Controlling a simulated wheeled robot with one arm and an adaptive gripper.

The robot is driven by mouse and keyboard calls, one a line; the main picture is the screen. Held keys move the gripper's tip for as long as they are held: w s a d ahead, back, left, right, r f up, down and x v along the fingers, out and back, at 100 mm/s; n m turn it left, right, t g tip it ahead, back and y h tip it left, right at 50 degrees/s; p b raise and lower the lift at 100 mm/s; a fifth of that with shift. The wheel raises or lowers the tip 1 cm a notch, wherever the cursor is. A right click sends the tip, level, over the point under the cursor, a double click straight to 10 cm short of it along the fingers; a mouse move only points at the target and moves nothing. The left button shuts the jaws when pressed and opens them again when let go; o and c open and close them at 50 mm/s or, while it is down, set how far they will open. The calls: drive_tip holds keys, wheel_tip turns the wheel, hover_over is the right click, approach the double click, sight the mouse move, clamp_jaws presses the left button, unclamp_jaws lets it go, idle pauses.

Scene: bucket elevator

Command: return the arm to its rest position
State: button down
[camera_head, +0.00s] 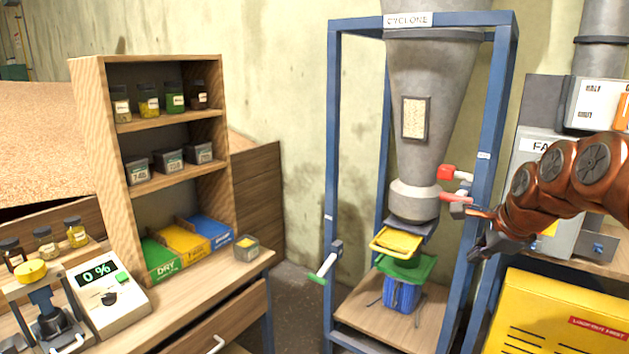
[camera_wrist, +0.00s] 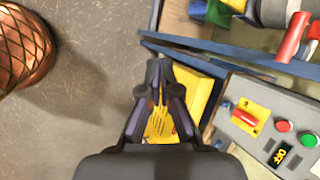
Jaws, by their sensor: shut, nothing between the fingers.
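My copper-coloured arm reaches in from the right edge of the head view. It ends in my dark gripper (camera_head: 484,246), which is beside the right front post of the blue cyclone frame (camera_head: 494,120) and left of the grey fan cabinet (camera_head: 535,150). In the wrist view my gripper (camera_wrist: 160,78) points at the blue beams, with its fingers together and nothing between them. A yellow cabinet (camera_wrist: 205,92) lies behind the fingers. Whether the gripper touches the frame cannot be told.
A yellow cabinet (camera_head: 560,315) stands below my arm. Red handles (camera_head: 452,197) stick out from the cyclone (camera_head: 430,90). A panel (camera_wrist: 265,125) with red and green buttons is at right in the wrist view. A wooden shelf (camera_head: 150,70) stands left. Floor (camera_wrist: 85,120) shows clear.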

drive_tip(key=s+a+f+n+g, duration=0.2)
drive_tip(key=s+a+f+n, duration=0.2)
drive_tip(key=s+a+n, duration=0.3)
drive_tip(key=s+a+f+n+g, duration=0.2)
drive_tip(key=s+a+f+n, duration=0.25)
drive_tip(key=s+a, duration=0.35)
drive_tip(key=s+f+n+g, duration=0.2)
drive_tip(key=s+n, duration=0.3)
drive_tip(key=s, duration=0.4)
drive_tip(key=s+a+f+n+g, duration=0.1)
drive_tip(key=s+f+n, duration=0.4)
drive_tip(key=s, duration=0.5)
drive_tip(key=shift+a+g+h, duration=0.2)
drive_tip(key=shift+g+h, duration=0.2)
drive_tip(key=shift+g, duration=0.2)
